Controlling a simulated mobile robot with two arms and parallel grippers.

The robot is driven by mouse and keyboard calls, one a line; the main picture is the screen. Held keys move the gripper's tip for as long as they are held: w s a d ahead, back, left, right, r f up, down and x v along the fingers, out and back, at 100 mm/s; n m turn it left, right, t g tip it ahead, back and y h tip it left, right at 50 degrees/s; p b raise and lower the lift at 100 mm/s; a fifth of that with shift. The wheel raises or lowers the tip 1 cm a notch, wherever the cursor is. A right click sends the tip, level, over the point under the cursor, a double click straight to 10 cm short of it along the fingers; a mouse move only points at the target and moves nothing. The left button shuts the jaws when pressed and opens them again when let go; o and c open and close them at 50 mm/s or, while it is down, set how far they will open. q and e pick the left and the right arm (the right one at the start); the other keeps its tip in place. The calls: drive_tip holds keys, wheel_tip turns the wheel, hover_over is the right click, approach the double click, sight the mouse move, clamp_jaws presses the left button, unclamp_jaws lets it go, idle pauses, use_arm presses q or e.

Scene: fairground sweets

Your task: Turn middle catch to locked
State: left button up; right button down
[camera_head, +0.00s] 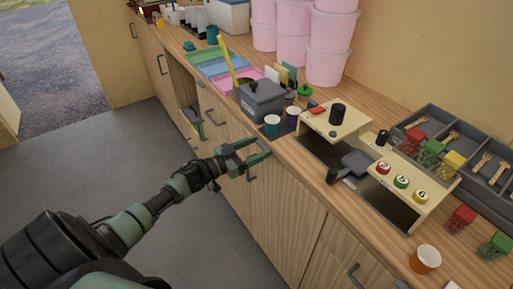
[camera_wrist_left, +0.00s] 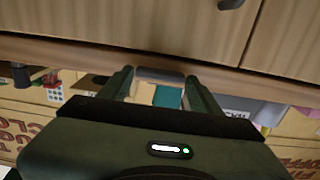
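No catch, and no locked marking, can be made out with certainty in either view. My left gripper (camera_head: 258,154) is open, its two green fingers apart, in front of the wooden cabinet fronts (camera_head: 262,200) just below the counter edge. In the left wrist view its fingers (camera_wrist_left: 160,80) stand either side of a small grey bar (camera_wrist_left: 160,74) at the wooden edge; I cannot tell if they touch it or what it is. A dark cabinet handle (camera_head: 251,176) shows just below the gripper. My right gripper is in neither view.
An orange cup (camera_head: 425,259) stands near the front edge. The grey floor (camera_head: 90,150) at left is clear.

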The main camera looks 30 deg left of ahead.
use_arm(q)
drive_tip(key=c, duration=0.8)
drive_tip(key=shift+m, duration=0.4)
drive_tip(key=shift+w+a+f+m+b, duration=0.15)
drive_tip(key=shift+f+m+b, duration=0.25)
drive_tip(key=shift+m+b, duration=1.8)
drive_tip(key=shift+a+f+m+b, duration=0.2)
drive_tip(key=shift+f+m+b, duration=0.45)
drive_tip(key=shift+m, duration=2.9)
drive_tip(key=shift+w+a+f+m+b, duration=0.1)
drive_tip(key=shift+a+f+m+b, duration=0.1)
drive_tip(key=shift+m+b, duration=2.1)
drive_tip(key=shift+m+p, duration=0.5)
drive_tip(key=shift+m, duration=0.25)
drive_tip(key=o, duration=1.4)
drive_tip(key=shift+c, duration=0.2)
